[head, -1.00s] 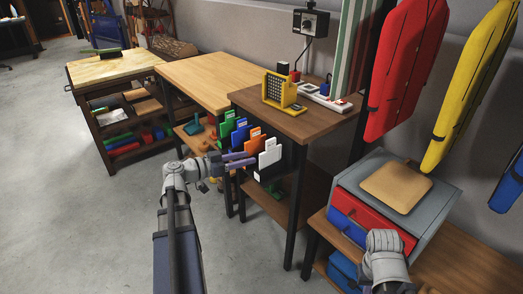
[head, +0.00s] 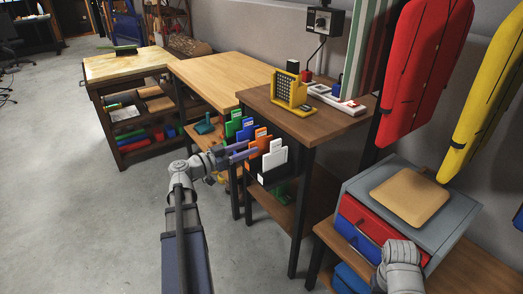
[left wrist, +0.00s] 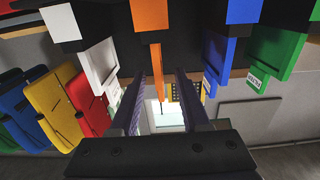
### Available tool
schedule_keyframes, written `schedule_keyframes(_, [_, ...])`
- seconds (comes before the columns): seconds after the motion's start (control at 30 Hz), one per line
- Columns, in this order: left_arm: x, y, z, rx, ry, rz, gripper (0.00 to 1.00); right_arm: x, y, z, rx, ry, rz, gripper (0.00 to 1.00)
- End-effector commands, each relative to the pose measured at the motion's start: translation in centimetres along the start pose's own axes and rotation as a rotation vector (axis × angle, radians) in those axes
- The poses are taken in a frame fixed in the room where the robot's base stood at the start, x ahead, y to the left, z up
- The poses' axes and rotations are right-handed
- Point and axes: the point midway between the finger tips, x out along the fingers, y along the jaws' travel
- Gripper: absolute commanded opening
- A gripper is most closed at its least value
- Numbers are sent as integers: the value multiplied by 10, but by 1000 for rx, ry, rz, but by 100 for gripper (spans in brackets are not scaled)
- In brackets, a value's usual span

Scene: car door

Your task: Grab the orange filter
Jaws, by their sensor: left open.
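The orange filter (head: 261,139) stands in a row on the side of the brown workbench, between a blue and a white one. In the left wrist view the orange filter (left wrist: 150,14) is at top centre, its narrow part running down between my fingers. My left gripper (head: 248,152) is in front of the row, its purple fingers pointing at the orange filter. In the left wrist view my left gripper (left wrist: 160,95) is open, one finger on each side of the orange strip, with gaps showing. My right arm shows at lower right, but its fingers do not.
White (head: 273,159), blue (head: 245,131) and green (head: 232,124) filters stand close beside the orange one. The brown bench top (head: 300,112) is above them. A grey drawer unit (head: 433,215) stands at right. Open floor lies at left.

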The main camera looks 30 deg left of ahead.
Motion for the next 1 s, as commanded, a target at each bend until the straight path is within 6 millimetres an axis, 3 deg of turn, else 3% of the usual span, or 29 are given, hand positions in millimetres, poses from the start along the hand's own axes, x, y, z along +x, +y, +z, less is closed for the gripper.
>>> schedule_keyframes(0.27, [12, 0, 1, 0, 0, 0, 46, 1, 0, 0, 0, 0, 0, 0])
schedule_keyframes(0.6, [55, 2, 3, 0, 0, 1, 46, 3, 0, 0, -1, 0, 0, 0])
schedule_keyframes(0.83, [56, 2, 3, 0, 0, -1, 46, 3, 0, 0, -1, 0, 0, 0])
schedule_keyframes(1.0, [56, 2, 3, 0, 0, -1, 27, 3, 0, 0, -1, 0, 0, 0])
